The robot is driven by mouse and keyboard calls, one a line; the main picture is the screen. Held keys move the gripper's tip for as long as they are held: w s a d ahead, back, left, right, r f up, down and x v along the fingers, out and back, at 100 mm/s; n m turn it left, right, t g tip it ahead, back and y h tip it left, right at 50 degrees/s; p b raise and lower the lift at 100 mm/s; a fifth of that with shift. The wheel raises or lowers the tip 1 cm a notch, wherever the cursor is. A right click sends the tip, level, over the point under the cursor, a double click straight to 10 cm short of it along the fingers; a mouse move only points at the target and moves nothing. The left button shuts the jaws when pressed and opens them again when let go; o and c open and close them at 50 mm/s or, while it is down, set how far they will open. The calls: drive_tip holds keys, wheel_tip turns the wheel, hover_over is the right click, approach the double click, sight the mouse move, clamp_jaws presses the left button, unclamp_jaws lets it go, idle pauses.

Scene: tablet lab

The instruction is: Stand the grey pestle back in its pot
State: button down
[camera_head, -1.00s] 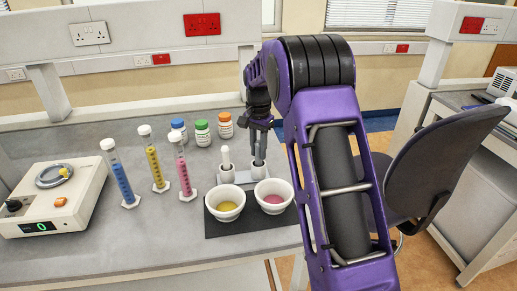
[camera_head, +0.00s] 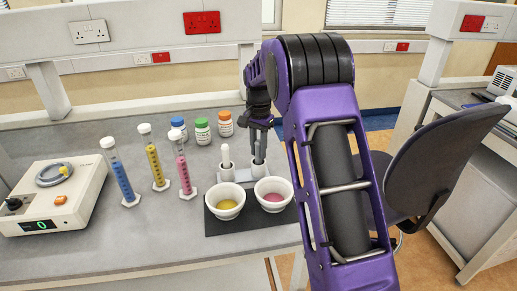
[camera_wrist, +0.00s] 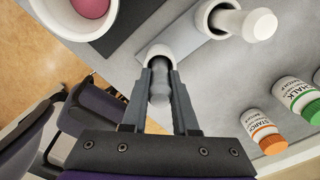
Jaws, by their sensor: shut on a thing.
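My gripper (camera_head: 260,150) is shut on the grey pestle, which shows between the fingers in the wrist view (camera_wrist: 160,88). The pestle stands about upright in the head view. Its lower end is at the mouth of the right white pot (camera_head: 259,170), which also shows in the wrist view (camera_wrist: 151,50). The end seems to be inside the rim; whether it touches the bottom is hidden. The left pot (camera_head: 227,174) holds a white pestle (camera_head: 226,155), also in the wrist view (camera_wrist: 250,24).
Two white bowls, with yellow (camera_head: 227,204) and pink (camera_head: 272,197) contents, stand on a dark mat (camera_head: 240,227) in front of the pots. Capped bottles (camera_head: 202,132) stand behind. Coloured cylinders (camera_head: 156,165) and a cream device (camera_head: 55,198) are to the left.

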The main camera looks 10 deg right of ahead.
idle(0.4)
drive_tip(key=c, duration=0.6)
unclamp_jaws()
wheel_tip(320, 180, up, 17)
drive_tip(key=shift+r, duration=0.15)
